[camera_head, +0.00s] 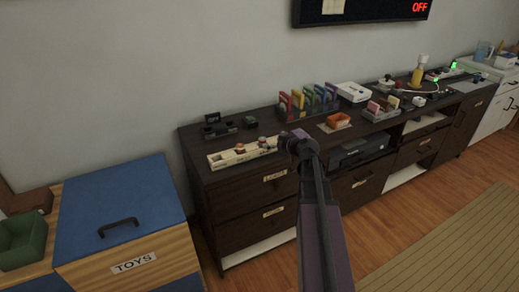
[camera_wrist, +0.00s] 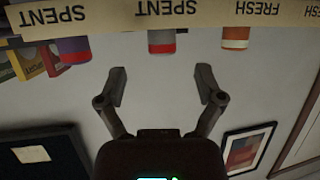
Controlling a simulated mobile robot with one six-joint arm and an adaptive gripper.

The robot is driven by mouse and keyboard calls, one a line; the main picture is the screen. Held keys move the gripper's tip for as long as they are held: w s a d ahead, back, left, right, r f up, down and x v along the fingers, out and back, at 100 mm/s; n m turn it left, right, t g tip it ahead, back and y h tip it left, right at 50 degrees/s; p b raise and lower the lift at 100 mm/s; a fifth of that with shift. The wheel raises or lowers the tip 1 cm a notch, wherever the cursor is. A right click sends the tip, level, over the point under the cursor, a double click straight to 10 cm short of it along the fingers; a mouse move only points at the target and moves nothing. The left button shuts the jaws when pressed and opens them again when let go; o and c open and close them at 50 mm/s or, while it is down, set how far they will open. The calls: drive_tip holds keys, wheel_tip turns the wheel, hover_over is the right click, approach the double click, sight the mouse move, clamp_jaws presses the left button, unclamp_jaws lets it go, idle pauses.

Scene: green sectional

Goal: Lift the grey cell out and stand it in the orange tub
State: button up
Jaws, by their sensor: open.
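A cream rack (camera_head: 242,153) marked SPENT and FRESH lies on the dark cabinet's near left part; its edge (camera_wrist: 190,16) crosses the top of the upside-down wrist view. A cell that looks grey with a red end (camera_wrist: 162,41) stands in it at a SPENT label. A purple-and-red cell (camera_wrist: 74,49) and an orange-and-white cell (camera_wrist: 235,37) stand either side. My gripper (camera_wrist: 161,80) is open and empty; the grey cell lines up between its fingers, beyond their tips. In the head view my gripper (camera_head: 298,141) is at the rack's right end, partly hiding it. The orange tub (camera_head: 339,120) stands farther right.
Colored upright folders (camera_head: 308,101) stand behind my gripper. Dark items (camera_head: 219,127) lie behind the rack. A grey holder with pink pieces (camera_head: 380,110) and a white box (camera_head: 353,92) stand near the tub. A blue-lidded toy chest (camera_head: 120,205) is at left.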

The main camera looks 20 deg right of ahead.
sight(265, 141)
drive_tip(key=shift+w+a+f, duration=0.15)
drive_tip(key=shift+w+f, duration=0.1)
drive_tip(key=shift+w, duration=0.35)
drive_tip(key=shift+b+x, duration=1.05)
drive_tip(key=shift+x, duration=1.55)
drive_tip(key=shift+a+r, duration=0.1)
drive_tip(key=shift+c, duration=0.2)
clamp_jaws()
